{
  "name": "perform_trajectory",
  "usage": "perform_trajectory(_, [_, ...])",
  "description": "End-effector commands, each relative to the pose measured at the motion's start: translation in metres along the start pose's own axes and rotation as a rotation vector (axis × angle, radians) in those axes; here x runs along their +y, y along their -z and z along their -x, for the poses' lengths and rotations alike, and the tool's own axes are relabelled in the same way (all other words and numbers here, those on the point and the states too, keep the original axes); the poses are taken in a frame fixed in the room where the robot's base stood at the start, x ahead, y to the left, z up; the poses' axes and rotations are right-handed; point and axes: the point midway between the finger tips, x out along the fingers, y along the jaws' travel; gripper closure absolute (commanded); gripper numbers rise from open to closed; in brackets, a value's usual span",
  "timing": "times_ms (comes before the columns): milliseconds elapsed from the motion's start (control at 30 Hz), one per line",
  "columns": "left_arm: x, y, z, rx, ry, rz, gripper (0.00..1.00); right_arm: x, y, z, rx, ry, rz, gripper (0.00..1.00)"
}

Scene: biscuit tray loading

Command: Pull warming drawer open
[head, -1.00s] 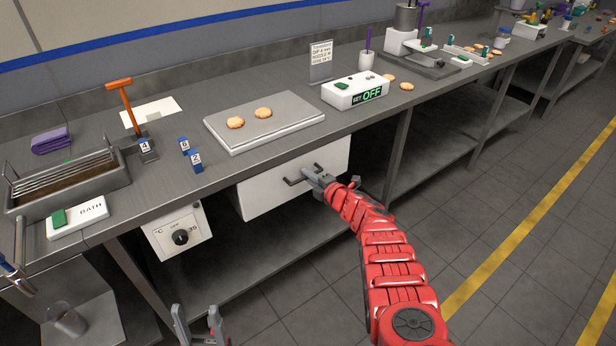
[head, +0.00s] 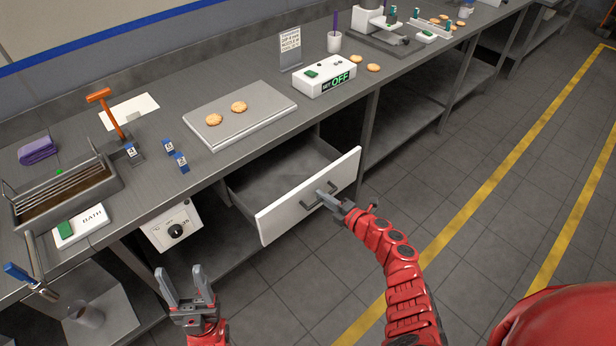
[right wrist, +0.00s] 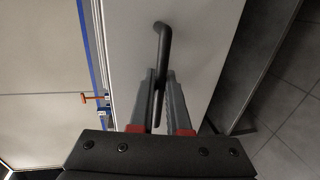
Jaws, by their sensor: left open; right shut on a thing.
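The warming drawer (head: 285,222) under the counter stands partly open, its white front pulled out and its grey inside showing empty where visible. My right gripper (head: 326,196) is shut on the dark bar handle (head: 345,187) of the drawer. In the right wrist view the handle (right wrist: 162,45) runs between the two fingers (right wrist: 160,85) against the white drawer front (right wrist: 205,50). My left gripper (head: 186,284) is open and empty, low at the front left, apart from the drawer.
A control box with a dial (head: 172,228) hangs left of the drawer. The floor (head: 465,215) at right is clear.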

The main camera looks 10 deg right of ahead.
Motion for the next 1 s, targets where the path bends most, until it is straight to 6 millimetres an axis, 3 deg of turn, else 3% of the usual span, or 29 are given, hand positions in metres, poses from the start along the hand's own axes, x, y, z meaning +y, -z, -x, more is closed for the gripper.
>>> perform_trajectory(100, [0.000, 0.001, -0.004, 0.000, 0.000, 0.000, 0.43, -0.007, 0.002, 0.027, 0.003, 0.003, 0.001, 1.00])
perform_trajectory(300, [0.000, 0.001, -0.005, 0.000, 0.000, 0.000, 0.43, -0.014, 0.002, 0.056, 0.002, 0.002, -0.002, 1.00])
perform_trajectory(500, [0.000, 0.001, -0.005, 0.000, 0.000, 0.000, 0.43, -0.015, 0.001, 0.067, 0.002, -0.002, 0.000, 1.00])
perform_trajectory(867, [0.000, 0.001, -0.005, 0.000, 0.000, 0.000, 0.43, -0.015, 0.000, 0.068, 0.000, -0.002, 0.000, 1.00])
perform_trajectory(900, [0.000, 0.001, -0.005, 0.000, 0.000, 0.000, 0.43, -0.015, 0.000, 0.068, 0.000, -0.002, -0.001, 0.80])
perform_trajectory(1000, [0.000, 0.001, -0.005, 0.000, 0.000, 0.000, 0.43, -0.015, 0.000, 0.068, 0.000, -0.002, -0.001, 0.73])
